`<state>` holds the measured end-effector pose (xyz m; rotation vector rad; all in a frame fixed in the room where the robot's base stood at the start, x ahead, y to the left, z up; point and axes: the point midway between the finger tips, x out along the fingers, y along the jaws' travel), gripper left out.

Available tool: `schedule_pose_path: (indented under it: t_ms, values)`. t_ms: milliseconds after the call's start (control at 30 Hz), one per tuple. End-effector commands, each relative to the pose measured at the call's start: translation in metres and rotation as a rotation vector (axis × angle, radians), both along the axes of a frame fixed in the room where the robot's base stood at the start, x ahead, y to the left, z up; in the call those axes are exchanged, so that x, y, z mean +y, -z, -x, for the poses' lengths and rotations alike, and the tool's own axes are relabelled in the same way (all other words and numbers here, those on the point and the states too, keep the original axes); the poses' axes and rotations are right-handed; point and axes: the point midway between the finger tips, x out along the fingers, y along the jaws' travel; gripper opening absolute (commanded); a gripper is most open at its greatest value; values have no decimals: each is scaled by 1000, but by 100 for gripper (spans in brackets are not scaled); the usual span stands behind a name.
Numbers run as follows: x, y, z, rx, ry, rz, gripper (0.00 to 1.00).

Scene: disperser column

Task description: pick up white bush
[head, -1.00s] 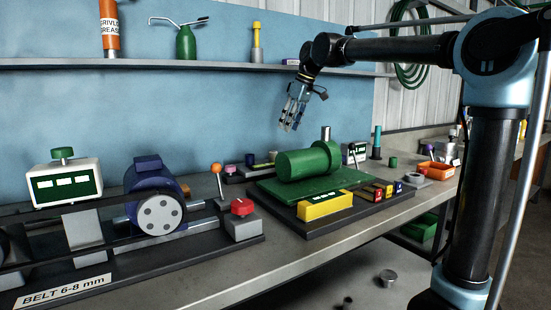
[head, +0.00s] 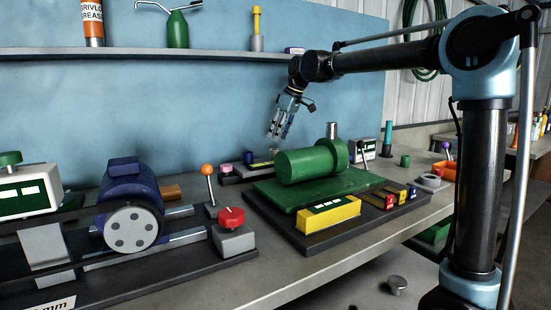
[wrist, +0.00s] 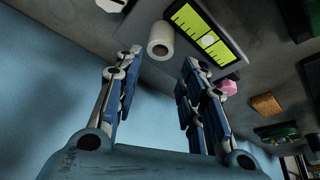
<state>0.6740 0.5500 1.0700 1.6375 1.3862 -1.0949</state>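The white bush (wrist: 160,41) is a short pale cylinder with a round hole in its end. In the wrist view it lies at top centre, beyond my fingertips and roughly between them, by a grey plate with a yellow-green panel (wrist: 203,33). My gripper (head: 278,134) is above the back of the bench, behind the green motor-like cylinder (head: 308,164). In the wrist view my gripper (wrist: 160,62) has its two fingers spread apart with nothing between them.
A pink piece (wrist: 228,87) and a brown block (wrist: 266,104) lie to the right in the wrist view. In the head view the green cylinder stands in front of my gripper, and the blue wall (head: 200,110) with a shelf (head: 200,53) is behind it.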

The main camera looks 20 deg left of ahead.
Motion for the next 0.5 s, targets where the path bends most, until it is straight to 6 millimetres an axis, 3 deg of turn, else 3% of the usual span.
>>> schedule_pose_path:
  t_ms: [200,500]
  values:
    - [11,27,-2,0,-1,0,38]
    - [17,47,-4,0,0,0,38]
